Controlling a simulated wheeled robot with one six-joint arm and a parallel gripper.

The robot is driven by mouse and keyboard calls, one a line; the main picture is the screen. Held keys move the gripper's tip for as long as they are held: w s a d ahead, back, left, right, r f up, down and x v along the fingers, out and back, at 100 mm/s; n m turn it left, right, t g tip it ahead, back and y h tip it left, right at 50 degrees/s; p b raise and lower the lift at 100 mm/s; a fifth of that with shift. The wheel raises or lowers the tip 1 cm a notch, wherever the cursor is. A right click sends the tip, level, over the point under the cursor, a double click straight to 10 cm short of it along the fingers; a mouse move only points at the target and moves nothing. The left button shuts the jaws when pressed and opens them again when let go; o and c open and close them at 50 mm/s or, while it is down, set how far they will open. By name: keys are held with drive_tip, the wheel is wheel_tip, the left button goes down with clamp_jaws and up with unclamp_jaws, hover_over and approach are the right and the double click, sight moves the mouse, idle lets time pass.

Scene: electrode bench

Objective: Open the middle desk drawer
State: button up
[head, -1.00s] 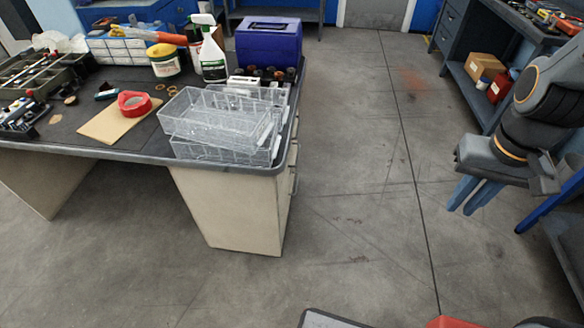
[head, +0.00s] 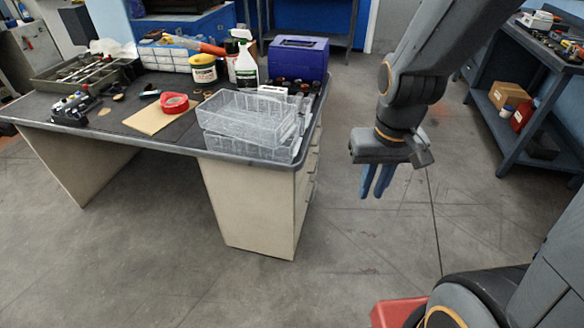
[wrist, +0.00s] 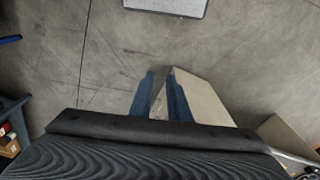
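The desk (head: 150,146) stands at the left with a beige pedestal (head: 245,205) at its right end. Its drawer fronts face right and show only as a narrow, steeply angled strip. The middle drawer (head: 310,170) lies in that strip and looks closed, though the angle makes this hard to judge. My gripper (head: 376,182) points down to the right of the drawer fronts, apart from them. In the wrist view, its two blue fingers (wrist: 163,98) are spread with an empty gap, and the beige pedestal (wrist: 200,97) shows behind and beside the right finger.
Clear plastic trays (head: 250,118), a spray bottle (head: 246,66) and a purple box (head: 298,58) stand on the desk near its right end. A blue workbench (head: 530,100) stands at the right. A red object (head: 392,313) is low in front. The floor between desk and workbench is clear.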

drive_tip(key=w+f+m+t+b, duration=0.45)
drive_tip(key=w+f+b, duration=0.9)
drive_tip(key=w, duration=0.35)
drive_tip(key=w+f+m+t+b, duration=0.45)
drive_tip(key=w+f+b, duration=0.75)
drive_tip(key=w+f, duration=0.4)
drive_tip(key=m+t+b, duration=0.6)
drive_tip(key=m+b, duration=0.2)
drive_tip(key=b, duration=1.2)
approach(317, 163)
drive_tip(key=f, duration=0.1)
wheel_tip(317, 163, down, 3)
drive_tip(key=w+m+t+b, duration=0.2)
drive_tip(key=w+m+t, duration=0.15)
drive_tip(key=m, duration=0.35)
drive_tip(key=shift+t+y, duration=0.4)
drive_tip(key=shift+t, duration=0.05)
drive_tip(key=shift+b+x, duration=1.7)
drive_tip(key=shift+x, duration=1.7)
drive_tip(key=shift+d+r, duration=0.1)
drive_tip(key=shift+d, duration=0.1)
clamp_jaws()
